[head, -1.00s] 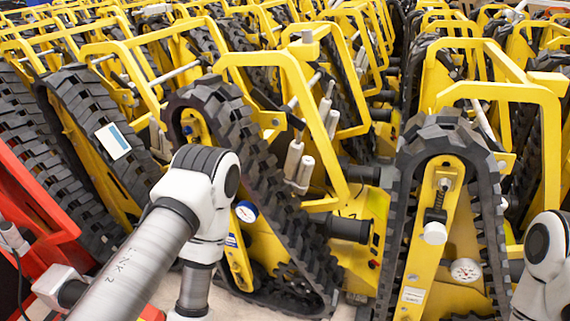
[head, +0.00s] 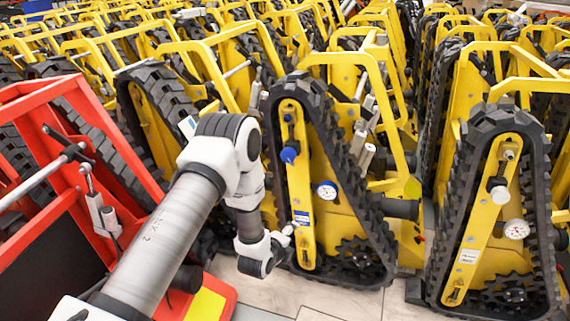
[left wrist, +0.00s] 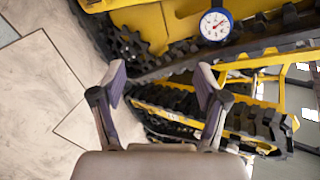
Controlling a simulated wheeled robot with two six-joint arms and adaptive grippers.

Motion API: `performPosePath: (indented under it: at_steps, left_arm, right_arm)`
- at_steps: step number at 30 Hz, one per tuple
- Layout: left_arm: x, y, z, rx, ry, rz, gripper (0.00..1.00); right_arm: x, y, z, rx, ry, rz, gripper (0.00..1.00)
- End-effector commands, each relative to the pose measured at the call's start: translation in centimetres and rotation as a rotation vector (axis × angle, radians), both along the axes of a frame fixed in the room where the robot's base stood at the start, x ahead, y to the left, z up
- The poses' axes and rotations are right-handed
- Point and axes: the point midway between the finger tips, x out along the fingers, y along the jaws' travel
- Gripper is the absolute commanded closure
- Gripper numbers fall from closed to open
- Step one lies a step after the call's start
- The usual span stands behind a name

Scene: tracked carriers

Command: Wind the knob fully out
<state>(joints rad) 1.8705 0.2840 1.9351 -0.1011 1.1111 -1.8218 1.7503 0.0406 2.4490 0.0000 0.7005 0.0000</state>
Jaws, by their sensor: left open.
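In the head view, a blue round knob (head: 289,154) sits on the yellow tensioner plate (head: 299,200) of the middle tracked carrier. A white knob (head: 500,194) sits on the carrier at the right. I cannot tell from these frames how far either is wound. A blue-rimmed gauge (head: 327,191) is beside the middle plate and also shows at the top of the left wrist view (left wrist: 215,25). My left gripper (head: 289,231) is low before the middle carrier, below the blue knob. In the left wrist view it is open and empty (left wrist: 160,82). My right gripper is out of view.
A red carrier frame (head: 75,84) stands close at the left, near my left arm. A white-rimmed gauge (head: 516,229) is on the right carrier. Rows of yellow carriers fill the back. Pale tiled floor (head: 335,300) is clear in front of the middle carrier.

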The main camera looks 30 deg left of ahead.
Motion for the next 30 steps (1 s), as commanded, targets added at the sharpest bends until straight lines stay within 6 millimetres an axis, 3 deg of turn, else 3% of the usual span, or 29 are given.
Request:
performPosePath:
  at_steps: [1, 3, 6, 9, 14, 24, 30]
  left_arm:
    - [3.0, 2.2, 3.5, 0.188, -0.097, -0.057, 0.26]
    - [6.1, 4.8, 7.7, 0.467, -0.199, -0.119, 0.26]
    - [8.7, 7.7, 12.3, 0.78, -0.281, -0.145, 0.26]
    - [9.8, 9.1, 14.7, 0.955, -0.309, -0.146, 0.26]
    - [11.4, 9.8, 15.1, 1.013, -0.315, -0.148, 0.26]
    - [17.0, 11.1, 15.0, 1.008, -0.312, -0.149, 0.26]
    - [17.6, 11.2, 15.1, 1.006, -0.31, -0.15, 0.26]
  right_arm:
    - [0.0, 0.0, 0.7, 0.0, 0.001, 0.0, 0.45]
    - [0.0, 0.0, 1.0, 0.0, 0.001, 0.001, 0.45]
    - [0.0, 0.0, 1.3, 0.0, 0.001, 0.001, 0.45]
    - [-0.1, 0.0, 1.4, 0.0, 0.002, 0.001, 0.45]
    - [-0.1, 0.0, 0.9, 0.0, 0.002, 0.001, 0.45]
    - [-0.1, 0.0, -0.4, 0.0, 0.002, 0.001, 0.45]
    - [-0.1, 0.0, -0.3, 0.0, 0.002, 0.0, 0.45]
